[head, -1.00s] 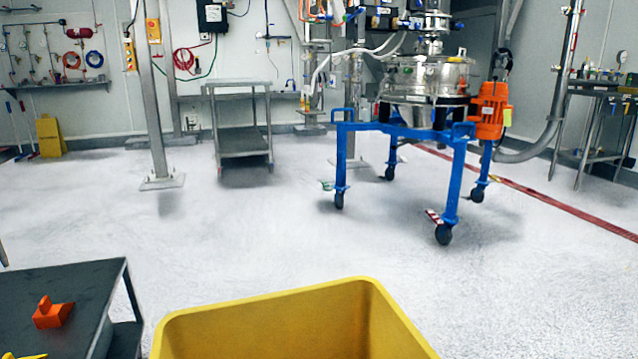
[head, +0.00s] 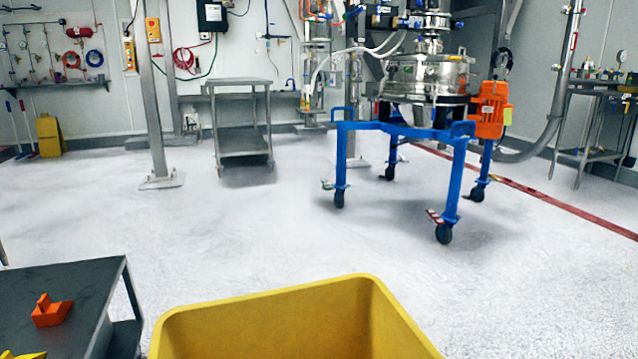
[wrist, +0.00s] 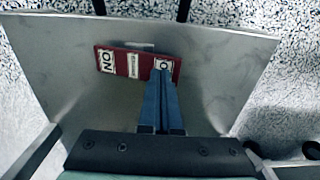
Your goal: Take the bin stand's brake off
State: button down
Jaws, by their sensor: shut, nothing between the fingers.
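In the wrist view a red rocker plate (wrist: 118,61) with white lettered patches lies across a grey metal plate (wrist: 70,80). The patch at its left end reads like "ON" upside down. The patch at its right end is partly hidden by my fingers. My gripper (wrist: 161,70) has its blue fingers shut together and empty, with the tips over the right part of the red plate. I cannot tell whether they touch it. In the head view a yellow bin (head: 270,308) stands close in front; any stand under it is out of sight. My gripper is not in the head view.
A blue wheeled frame (head: 455,180) carries a steel sifter (head: 425,75); a red and white pedal (head: 435,217) shows at its front caster. A dark table (head: 85,285) with an orange piece (head: 52,311) is at lower left. A grey cart (head: 243,125) stands behind. The middle floor is clear.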

jog(key=shift+f+b, duration=0.45)
jog(key=shift+f, duration=0.4)
dwell(0.3)
notch_tip(320, 180, up, 7)
jog(key=p, duration=0.8)
jog(key=shift+r, duration=0.1)
